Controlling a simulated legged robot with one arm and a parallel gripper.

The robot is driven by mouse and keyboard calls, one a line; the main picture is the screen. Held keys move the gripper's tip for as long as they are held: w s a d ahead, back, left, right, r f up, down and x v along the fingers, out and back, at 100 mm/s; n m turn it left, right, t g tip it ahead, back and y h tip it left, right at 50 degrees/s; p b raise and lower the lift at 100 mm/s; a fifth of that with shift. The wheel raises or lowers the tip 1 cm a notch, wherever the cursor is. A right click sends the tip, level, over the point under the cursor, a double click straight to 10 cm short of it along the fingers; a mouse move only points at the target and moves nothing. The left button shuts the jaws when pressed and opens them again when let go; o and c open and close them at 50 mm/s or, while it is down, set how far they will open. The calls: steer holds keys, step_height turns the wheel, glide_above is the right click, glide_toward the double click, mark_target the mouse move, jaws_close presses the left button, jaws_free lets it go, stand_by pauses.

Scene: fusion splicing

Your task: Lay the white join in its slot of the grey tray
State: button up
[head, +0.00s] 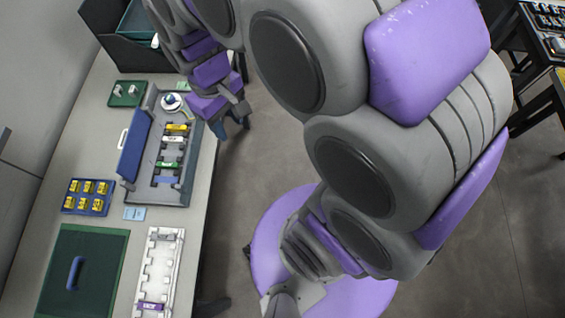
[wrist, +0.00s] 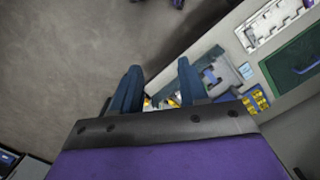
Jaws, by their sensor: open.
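The grey tray (head: 180,192) lies on the bench in the head view, its blue lid (head: 134,142) standing open on the left. The white join (head: 173,139) lies across the tray, between the yellow join (head: 177,128) and the green join (head: 168,164). I cannot tell whether it is fully seated. My gripper (head: 234,130) is right of the tray, beyond the bench edge, apart from the joins. In the wrist view my gripper (wrist: 158,78) has its fingers apart, with nothing held. Part of the tray (wrist: 215,68) shows behind the right finger.
A white rack (head: 160,262) with a purple join (head: 151,306) lies at the near end of the bench. A black bin (head: 112,45) stands at the far end.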

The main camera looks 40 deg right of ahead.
steer(key=s+d+m, duration=0.3)
steer(key=s, duration=1.2)
steer(key=shift+s+d+r+m+g, duration=0.15)
steer(key=shift+s+r+m+g, duration=0.15)
steer(key=shift+r, duration=0.15)
steer(key=shift+w, duration=0.1)
